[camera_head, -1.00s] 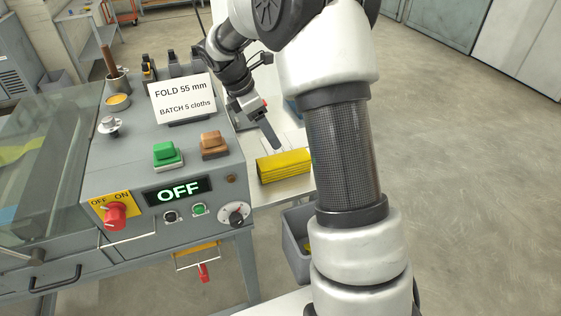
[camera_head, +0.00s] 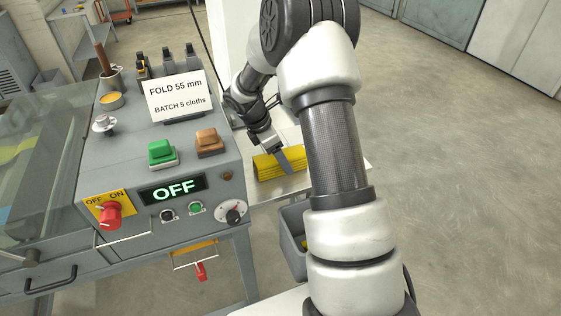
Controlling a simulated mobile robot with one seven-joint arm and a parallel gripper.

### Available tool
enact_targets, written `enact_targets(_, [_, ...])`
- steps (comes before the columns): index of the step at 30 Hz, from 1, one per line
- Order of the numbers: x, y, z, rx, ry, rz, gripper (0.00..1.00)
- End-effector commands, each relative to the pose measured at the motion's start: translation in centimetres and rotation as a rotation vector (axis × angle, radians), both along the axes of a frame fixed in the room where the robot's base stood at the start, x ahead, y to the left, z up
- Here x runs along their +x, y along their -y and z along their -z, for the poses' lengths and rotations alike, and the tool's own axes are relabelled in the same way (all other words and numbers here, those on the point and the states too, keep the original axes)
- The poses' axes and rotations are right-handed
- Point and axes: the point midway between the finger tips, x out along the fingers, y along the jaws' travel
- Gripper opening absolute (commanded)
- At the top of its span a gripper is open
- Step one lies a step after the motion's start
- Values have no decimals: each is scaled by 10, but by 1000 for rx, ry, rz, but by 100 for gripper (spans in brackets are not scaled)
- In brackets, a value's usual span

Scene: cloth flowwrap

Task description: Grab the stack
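The stack of yellow folded cloths (camera_head: 263,168) lies on the pale metal outfeed table to the right of the grey machine. My gripper (camera_head: 285,164) is at the stack, pointing down. One grey finger shows, overlapping the right part of the stack in the picture. The other finger cannot be made out, so I cannot tell whether the gripper is open or shut, or whether it touches the cloths. My forearm hides the area just right of the stack.
The grey machine (camera_head: 205,250) stands close on the left, its display reading OFF. A card on it reads FOLD 55 mm, BATCH 5 cloths (camera_head: 178,97). A grey bin (camera_head: 293,240) with something yellow inside stands below the table (camera_head: 265,191). Floor at right is clear.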

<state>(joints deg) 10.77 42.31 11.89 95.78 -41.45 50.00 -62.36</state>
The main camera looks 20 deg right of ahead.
Motion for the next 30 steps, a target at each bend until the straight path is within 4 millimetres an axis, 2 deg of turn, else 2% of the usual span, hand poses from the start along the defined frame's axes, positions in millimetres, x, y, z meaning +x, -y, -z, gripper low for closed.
enact_targets(5, [0,0,1,0,1,0,66])
enact_targets(8, [0,0,1,0,0,0,52])
enact_targets(13, [0,0,1,0,0,0,23])
enact_targets(14, [0,0,1,0,0,0,21])
enact_targets(23, [1,0,-6,0,2,0,21])
enact_targets(30, [1,0,-51,0,5,1,21])
